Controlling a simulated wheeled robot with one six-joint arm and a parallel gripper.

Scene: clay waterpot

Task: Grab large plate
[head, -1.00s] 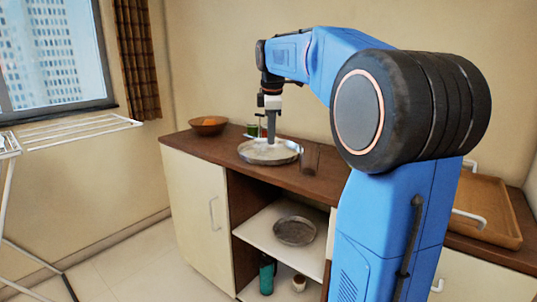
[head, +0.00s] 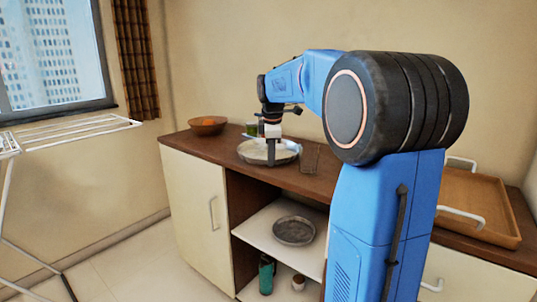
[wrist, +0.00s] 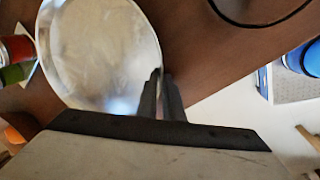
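The large plate (head: 247,157) is round, shallow and metallic. It rests on the brown counter top, near its front edge. In the wrist view the plate (wrist: 95,50) fills the upper left. My gripper (head: 271,163) points straight down at the plate's near rim. In the wrist view my gripper's fingers (wrist: 160,78) are close together with only a narrow gap, one on each side of the rim. It appears shut on the rim, and the fingertips' contact is partly hidden. The plate looks level on the counter.
A clear glass (head: 310,158) stands just right of the plate. A brown bowl of orange fruit (head: 207,126) and a green jar (head: 252,129) stand behind left. A smaller plate (head: 294,230) lies on the shelf below. A wooden tray (head: 480,215) sits at right.

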